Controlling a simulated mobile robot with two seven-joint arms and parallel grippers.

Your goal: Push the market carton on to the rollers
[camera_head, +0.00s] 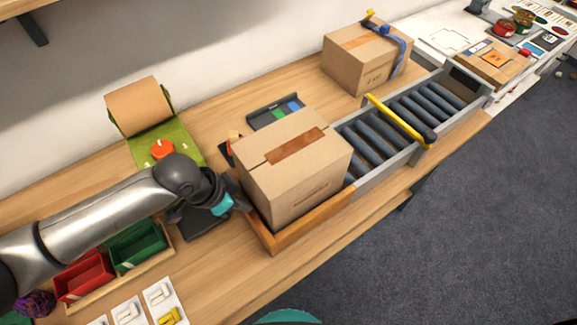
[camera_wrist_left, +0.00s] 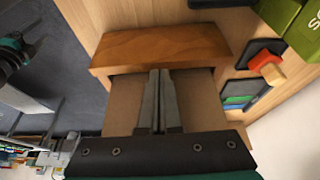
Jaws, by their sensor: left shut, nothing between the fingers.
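The market carton (camera_head: 293,172) is a closed cardboard box with a brown tape strip on top. It sits in a wooden-edged tray (camera_head: 312,221) at the near end of the rollers (camera_head: 370,142). My left gripper (camera_head: 243,205) is shut and empty at the carton's left side. In the left wrist view, the shut fingers (camera_wrist_left: 160,75) lie in front of the carton's cardboard face (camera_wrist_left: 122,102) and point at the wooden edge (camera_wrist_left: 160,46). Whether they touch the carton, I cannot tell. A dark and teal part, perhaps my right gripper (camera_wrist_left: 28,48), shows at the left edge.
A second carton with a blue strap (camera_head: 365,62) stands behind the rollers. A yellow-and-black bar (camera_head: 400,122) crosses over them. A green roll stand (camera_head: 155,112), a small tray (camera_head: 273,112) and red and green bins (camera_head: 137,245) stand nearby.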

